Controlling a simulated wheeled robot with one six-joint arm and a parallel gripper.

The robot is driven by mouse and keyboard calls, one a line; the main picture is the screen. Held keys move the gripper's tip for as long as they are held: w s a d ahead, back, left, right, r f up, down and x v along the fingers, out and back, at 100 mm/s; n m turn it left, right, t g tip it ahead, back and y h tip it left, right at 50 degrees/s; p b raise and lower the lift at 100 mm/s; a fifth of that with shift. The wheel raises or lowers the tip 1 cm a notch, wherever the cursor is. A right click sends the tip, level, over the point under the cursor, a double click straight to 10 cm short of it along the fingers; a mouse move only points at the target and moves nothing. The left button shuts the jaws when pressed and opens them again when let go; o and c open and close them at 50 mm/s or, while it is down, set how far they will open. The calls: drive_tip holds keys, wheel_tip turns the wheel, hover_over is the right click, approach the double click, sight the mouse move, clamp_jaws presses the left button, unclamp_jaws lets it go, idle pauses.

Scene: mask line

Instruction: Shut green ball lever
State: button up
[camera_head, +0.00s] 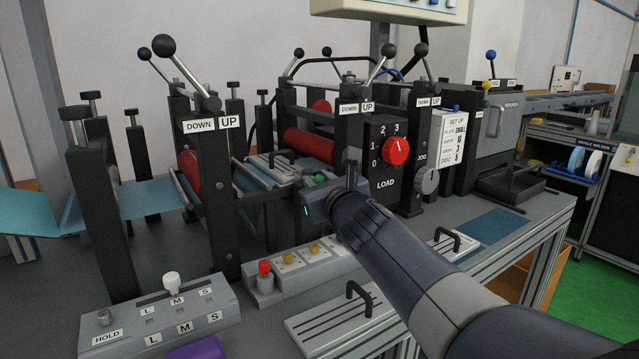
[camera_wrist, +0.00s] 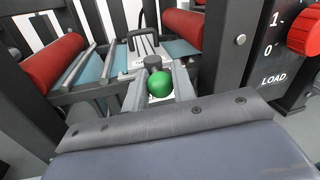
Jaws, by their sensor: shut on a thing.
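The green ball (camera_wrist: 160,84) of the lever shows in the wrist view, between the two grey fingers of my gripper (camera_wrist: 161,92). The fingers are shut on it. In the head view a small part of the green ball (camera_head: 320,178) shows just past my gripper (camera_head: 316,192), in front of the red rollers. The lever's stem and its pivot are hidden, so its angle cannot be told. A dark round knob (camera_wrist: 153,62) stands right behind the ball in the wrist view.
Black upright posts with DOWN/UP levers (camera_head: 212,125) stand left and behind. The LOAD panel with a red dial (camera_head: 395,151) is close to the right of my gripper.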

drive_tip(key=o, duration=0.9)
drive_tip(key=shift+s, duration=0.1)
drive_tip(key=p+v, duration=0.1)
drive_tip(key=v, duration=0.9)
drive_tip(key=shift+s+p, duration=0.3)
drive_tip(key=shift+s, duration=0.05)
drive_tip(key=shift+w, duration=0.1)
drive_tip(key=b+x, duration=0.1)
drive_tip(key=x, duration=0.9)
drive_tip(key=shift+w+b, duration=0.3)
drive_tip(key=shift+w, duration=0.1)
